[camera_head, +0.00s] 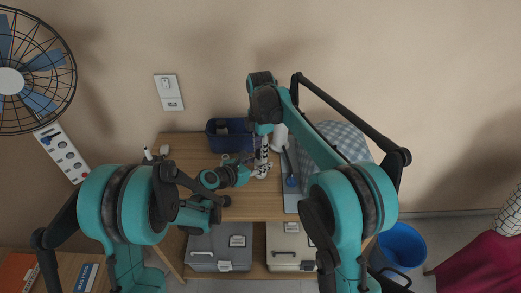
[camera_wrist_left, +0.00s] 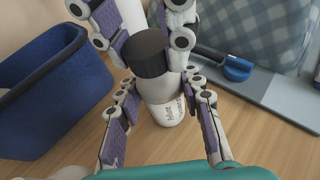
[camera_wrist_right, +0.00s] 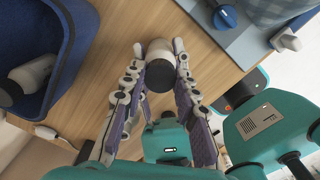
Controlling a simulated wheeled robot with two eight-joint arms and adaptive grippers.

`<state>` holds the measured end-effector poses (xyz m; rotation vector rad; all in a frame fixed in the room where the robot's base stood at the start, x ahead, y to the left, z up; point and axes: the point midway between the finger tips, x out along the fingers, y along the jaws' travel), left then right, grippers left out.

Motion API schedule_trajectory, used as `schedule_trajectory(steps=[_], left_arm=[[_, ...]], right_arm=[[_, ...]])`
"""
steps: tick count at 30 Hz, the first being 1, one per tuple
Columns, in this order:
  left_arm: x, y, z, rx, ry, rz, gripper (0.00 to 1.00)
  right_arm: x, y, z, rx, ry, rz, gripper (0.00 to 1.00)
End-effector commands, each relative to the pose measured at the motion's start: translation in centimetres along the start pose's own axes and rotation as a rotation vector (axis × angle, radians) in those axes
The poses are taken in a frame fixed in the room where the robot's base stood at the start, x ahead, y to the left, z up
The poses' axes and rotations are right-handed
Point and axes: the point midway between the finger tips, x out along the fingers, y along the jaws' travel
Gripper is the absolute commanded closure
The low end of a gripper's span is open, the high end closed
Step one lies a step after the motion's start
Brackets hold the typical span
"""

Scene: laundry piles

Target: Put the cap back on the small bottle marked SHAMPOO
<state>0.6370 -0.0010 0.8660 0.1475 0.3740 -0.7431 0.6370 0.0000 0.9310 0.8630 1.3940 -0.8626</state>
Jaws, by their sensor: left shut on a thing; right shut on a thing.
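The small white bottle (camera_wrist_left: 167,112) stands upright on the wooden table in the left wrist view. Its dark lettering is too small and partly covered to read surely. My left gripper (camera_wrist_left: 162,84) is shut on the bottle, one finger on each side. The dark cap (camera_wrist_left: 144,52) sits at the bottle's mouth. My right gripper (camera_wrist_right: 159,48) comes in from above and is shut on the cap, which also shows in the right wrist view (camera_wrist_right: 159,76). Whether the cap touches the neck or is seated on it I cannot tell. In the head view both grippers meet above the table.
A blue basket (camera_wrist_left: 38,92) stands beside the bottle; another dark-capped bottle (camera_wrist_right: 32,74) lies in it. The table front (camera_head: 240,207) is bare.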

Motion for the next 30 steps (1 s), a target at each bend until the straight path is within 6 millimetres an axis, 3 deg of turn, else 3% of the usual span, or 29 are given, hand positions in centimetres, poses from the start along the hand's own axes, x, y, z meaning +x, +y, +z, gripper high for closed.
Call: schedule_trajectory(steps=[30], left_arm=[[0.01, 0.04, 0.0, 0.0, 0.0, 0.001, 1.0]], right_arm=[[0.17, 0.01, -0.01, 2.549, -0.001, -0.001, 1.0]])
